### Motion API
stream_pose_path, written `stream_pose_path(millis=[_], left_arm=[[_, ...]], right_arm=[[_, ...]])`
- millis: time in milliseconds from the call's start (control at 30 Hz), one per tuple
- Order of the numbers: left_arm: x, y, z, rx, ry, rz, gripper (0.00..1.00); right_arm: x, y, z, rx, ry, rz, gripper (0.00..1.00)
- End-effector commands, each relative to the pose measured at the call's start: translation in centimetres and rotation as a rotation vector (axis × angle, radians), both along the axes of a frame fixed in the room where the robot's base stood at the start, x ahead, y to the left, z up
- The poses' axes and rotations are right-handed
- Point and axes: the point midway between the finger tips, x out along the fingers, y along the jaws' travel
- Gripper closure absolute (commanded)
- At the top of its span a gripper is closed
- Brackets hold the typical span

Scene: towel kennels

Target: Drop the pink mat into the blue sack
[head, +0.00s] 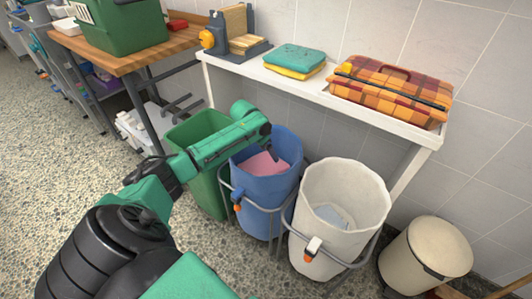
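The blue sack (282,193) stands open in a metal frame below the white shelf. The pink mat (261,165) shows inside it, below the rim, with part of it hidden by the sack wall and my arm. My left arm reaches in from the lower left, and my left gripper (272,152) is over the sack's mouth, just above the pink mat. Its fingers are dark and small here, so I cannot tell whether they are open or touch the mat. My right gripper is out of view.
A green sack (205,183) stands left of the blue one, and a white sack (340,195) with a pale cloth inside stands right. The white shelf (300,90) behind holds folded teal and yellow towels (294,60) and a plaid bag (390,88). A cream bin (428,250) stands far right.

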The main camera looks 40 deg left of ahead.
Motion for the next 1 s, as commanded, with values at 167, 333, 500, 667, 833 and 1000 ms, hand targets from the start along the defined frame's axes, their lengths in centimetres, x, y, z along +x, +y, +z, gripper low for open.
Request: stream_pose_path(millis=[167, 333, 500, 667, 833, 1000], left_arm=[[0.0, 0.0, 0.0, 0.000, 0.001, 0.000, 0.16], [-0.4, 0.2, 1.1, 0.002, -0.001, 0.000, 0.16], [-1.9, 0.6, 5.1, 0.005, 0.000, -0.001, 0.16], [-3.8, 1.0, 9.5, 0.005, 0.001, 0.000, 0.16], [-5.1, 1.3, 12.6, 0.002, 0.002, 0.001, 0.16], [-5.4, 1.3, 13.5, 0.000, 0.001, 0.000, 0.16]], right_arm=[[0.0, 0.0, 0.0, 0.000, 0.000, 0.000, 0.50], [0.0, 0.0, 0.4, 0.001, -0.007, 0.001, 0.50], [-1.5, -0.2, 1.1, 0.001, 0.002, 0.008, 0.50], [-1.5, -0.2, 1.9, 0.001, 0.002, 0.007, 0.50], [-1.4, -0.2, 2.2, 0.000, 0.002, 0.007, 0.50], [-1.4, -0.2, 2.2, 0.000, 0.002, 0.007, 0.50]])
